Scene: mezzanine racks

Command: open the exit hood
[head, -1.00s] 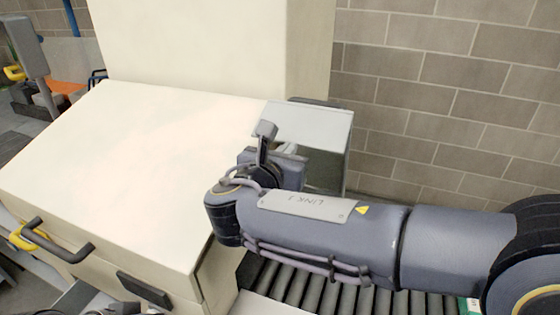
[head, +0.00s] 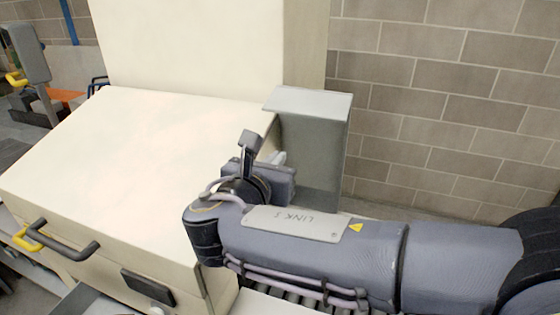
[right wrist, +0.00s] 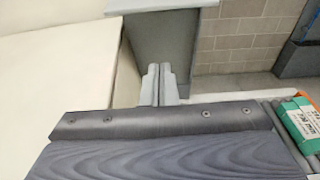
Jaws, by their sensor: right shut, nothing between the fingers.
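The exit hood (head: 318,160) is a grey panel with a lighter lip along its top, at the right side of the cream machine. It stands about upright, its lip nearly level and jutting out. The right wrist view also shows the hood (right wrist: 165,45), lip at the top. My right gripper (head: 279,158) is in front of the panel's lower left part; its fingers (right wrist: 159,82) are together and empty in the right wrist view. I cannot tell whether they touch the panel. My right forearm hides the area below. My left gripper is not in view.
The cream machine (head: 120,160) fills the left, with a dark handle (head: 65,245) on its front. A brick wall (head: 450,110) stands behind. A green and orange box (right wrist: 300,120) lies at the right in the right wrist view. Rollers (head: 290,296) show under my arm.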

